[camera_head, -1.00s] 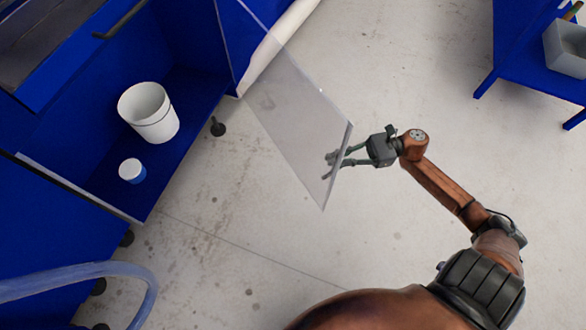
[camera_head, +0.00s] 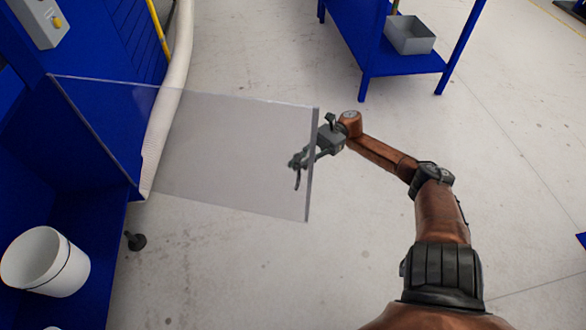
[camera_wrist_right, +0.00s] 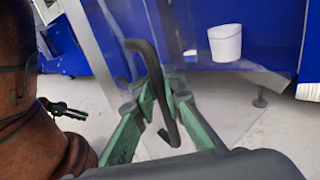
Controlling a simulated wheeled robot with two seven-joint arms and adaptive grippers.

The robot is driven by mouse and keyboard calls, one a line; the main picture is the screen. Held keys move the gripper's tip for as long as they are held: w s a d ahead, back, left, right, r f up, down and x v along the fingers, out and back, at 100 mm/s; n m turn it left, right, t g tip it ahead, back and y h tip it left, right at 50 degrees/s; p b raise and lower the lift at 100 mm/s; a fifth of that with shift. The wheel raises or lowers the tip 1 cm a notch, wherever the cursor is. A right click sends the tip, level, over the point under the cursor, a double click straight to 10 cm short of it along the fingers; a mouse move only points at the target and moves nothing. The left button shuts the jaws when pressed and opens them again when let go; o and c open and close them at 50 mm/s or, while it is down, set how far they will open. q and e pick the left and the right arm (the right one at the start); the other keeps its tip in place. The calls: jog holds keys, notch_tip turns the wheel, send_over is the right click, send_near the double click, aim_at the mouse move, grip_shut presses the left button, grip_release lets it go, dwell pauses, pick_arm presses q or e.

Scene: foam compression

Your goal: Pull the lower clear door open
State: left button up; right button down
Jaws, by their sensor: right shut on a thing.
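The lower clear door (camera_head: 220,150) stands swung well out from the blue cabinet in the head view, hinged at its left side. My right gripper (camera_head: 298,165) is at the door's free edge on the right, its fingers seen partly through the clear panel. In the right wrist view a dark bent handle (camera_wrist_right: 158,85) runs between the green fingertips of my right gripper (camera_wrist_right: 162,98), which is shut on it.
A white bucket (camera_head: 45,262) stands on the blue cabinet shelf (camera_head: 92,215) at lower left. A pale hose (camera_head: 165,110) runs behind the door. A blue table (camera_head: 352,38) with a grey bin (camera_head: 410,36) stands at the back. The floor around the door is clear.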

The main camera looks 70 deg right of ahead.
jog(key=shift+s+f, duration=0.25)
jog(key=c, duration=2.3)
grip_release()
jog(key=shift+s+d, duration=0.2)
jog(key=shift+o, duration=1.3)
jog(key=shift+w+a+r, duration=0.15)
jog(key=shift+w+a, duration=0.05)
jog(key=shift+w, duration=0.1)
jog(key=v, duration=0.7)
jog(key=shift+d, duration=0.3)
jog(key=shift+s, duration=0.1)
jog(key=shift+c, duration=0.3)
